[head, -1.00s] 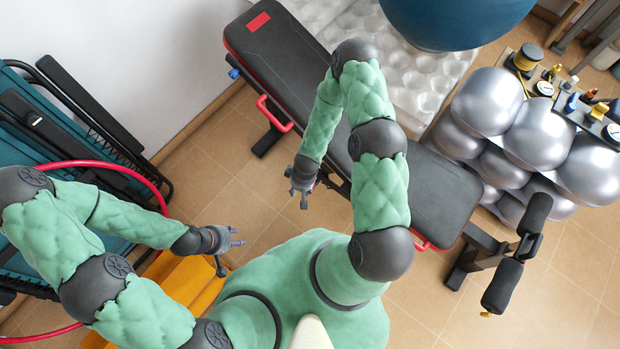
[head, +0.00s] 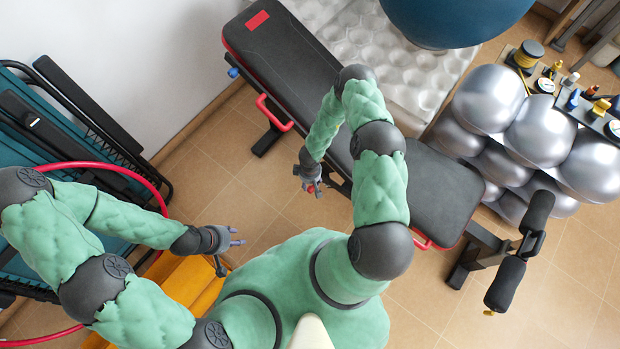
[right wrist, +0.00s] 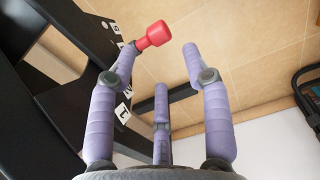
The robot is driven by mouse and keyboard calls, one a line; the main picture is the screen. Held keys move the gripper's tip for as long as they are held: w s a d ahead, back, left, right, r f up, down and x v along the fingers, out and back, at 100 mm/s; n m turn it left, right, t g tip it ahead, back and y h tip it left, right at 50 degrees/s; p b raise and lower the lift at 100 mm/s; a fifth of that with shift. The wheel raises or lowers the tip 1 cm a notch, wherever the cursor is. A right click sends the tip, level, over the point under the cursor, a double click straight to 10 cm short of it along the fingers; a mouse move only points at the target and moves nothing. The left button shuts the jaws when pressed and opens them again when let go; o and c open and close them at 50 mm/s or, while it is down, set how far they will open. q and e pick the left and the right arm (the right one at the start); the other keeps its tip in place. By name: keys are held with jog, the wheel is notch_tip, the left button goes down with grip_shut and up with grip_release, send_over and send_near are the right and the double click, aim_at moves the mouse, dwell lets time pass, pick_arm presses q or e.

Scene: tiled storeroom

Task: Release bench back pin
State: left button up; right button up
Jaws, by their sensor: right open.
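The black padded bench (head: 290,70) runs diagonally across the head view. The pin's red knob (right wrist: 155,35) sticks out from a black frame plate with white number labels (right wrist: 122,112) in the right wrist view. The knob also shows as a small red spot in the head view (head: 311,189). My right gripper (right wrist: 161,58) is open, with the knob just beyond its fingertips, nearer the left finger. That finger overlaps the pin's stem; I cannot tell whether they touch. In the head view, my right gripper (head: 309,177) is beside the bench's near side. My left gripper (head: 229,254) is open and empty.
Silver balls (head: 540,130) and a tray of small items (head: 590,115) are at the right. A blue ball (head: 450,20) stands behind the bench. Folded teal loungers (head: 40,150) and a red hoop (head: 150,185) are at the left. Tiled floor (head: 225,165) is clear between.

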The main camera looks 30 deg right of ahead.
aim_at(310, 188)
notch_tip(310, 188, down, 8)
jog(key=b, duration=0.2)
jog(key=shift+r+b, duration=0.15)
jog(key=shift+b, duration=0.15)
